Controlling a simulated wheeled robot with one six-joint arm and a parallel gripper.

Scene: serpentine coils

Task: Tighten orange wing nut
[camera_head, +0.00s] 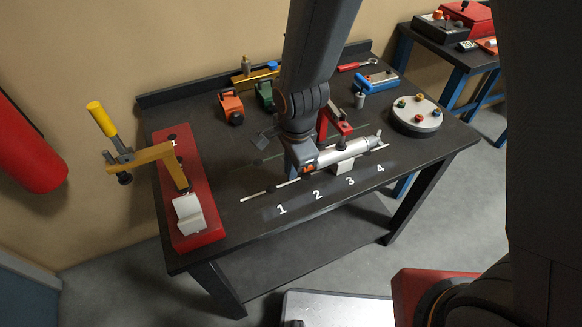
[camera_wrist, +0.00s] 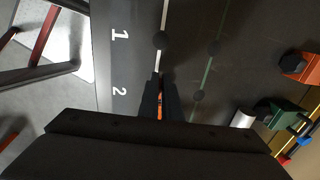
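The orange wing nut (camera_head: 308,170) sits on the pale rod near the left end of the silver cylinder (camera_head: 340,152), close to the "2" mark. My gripper (camera_head: 299,173) points down at the rod there. In the wrist view the dark fingers (camera_wrist: 160,90) stand close together with a narrow strip of orange (camera_wrist: 159,105) between them, so they appear shut on the wing nut. The fingers and the gripper body hide most of the nut.
A red clamp (camera_head: 335,122) stands behind the cylinder. A red base (camera_head: 164,148) with a yellow-handled lever is at left. Orange (camera_head: 231,107) and green blocks stand at the back. A round plate (camera_head: 416,116) with coloured knobs is at right. The front table strip is clear.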

